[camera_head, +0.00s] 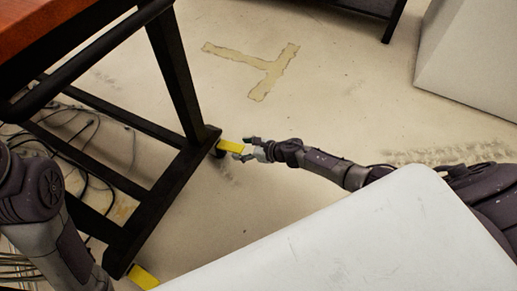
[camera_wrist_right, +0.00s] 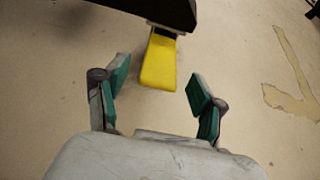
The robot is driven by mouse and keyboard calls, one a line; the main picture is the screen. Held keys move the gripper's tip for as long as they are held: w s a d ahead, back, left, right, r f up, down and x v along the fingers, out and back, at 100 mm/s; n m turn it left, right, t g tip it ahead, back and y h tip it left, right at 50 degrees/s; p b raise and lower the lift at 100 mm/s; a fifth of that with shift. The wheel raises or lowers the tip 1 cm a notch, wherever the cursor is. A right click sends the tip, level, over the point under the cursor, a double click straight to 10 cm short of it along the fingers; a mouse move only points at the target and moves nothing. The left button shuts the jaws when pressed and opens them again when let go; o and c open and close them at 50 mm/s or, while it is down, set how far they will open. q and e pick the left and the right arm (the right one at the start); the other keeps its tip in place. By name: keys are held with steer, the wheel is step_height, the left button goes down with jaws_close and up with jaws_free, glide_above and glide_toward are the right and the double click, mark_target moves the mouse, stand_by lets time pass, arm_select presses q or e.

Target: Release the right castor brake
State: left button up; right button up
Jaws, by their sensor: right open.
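A yellow brake pedal (camera_head: 230,146) sticks out from the foot of the black table frame (camera_head: 178,175), at its far castor. In the right wrist view the yellow pedal (camera_wrist_right: 159,62) points toward my gripper, sloping from a dark castor housing. My right gripper (camera_head: 246,149) is open, its fingers close to the pedal's outer end. In the wrist view the pedal's end lies between the two green-padded fingers (camera_wrist_right: 158,76), with gaps on both sides; contact does not show. A second yellow pedal (camera_head: 144,277) is at the near castor. My left gripper is out of view.
Black cables (camera_head: 88,130) lie on the floor under the wooden-topped table (camera_head: 45,22). A white surface (camera_head: 330,240) fills the lower right, below my right arm. A white box-like block (camera_head: 470,60) stands at upper right. The floor around the tape mark (camera_head: 262,68) is clear.

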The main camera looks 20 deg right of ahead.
steer(key=v, duration=0.9)
steer(key=shift+s, duration=0.2)
steer(key=shift+d+r, duration=0.15)
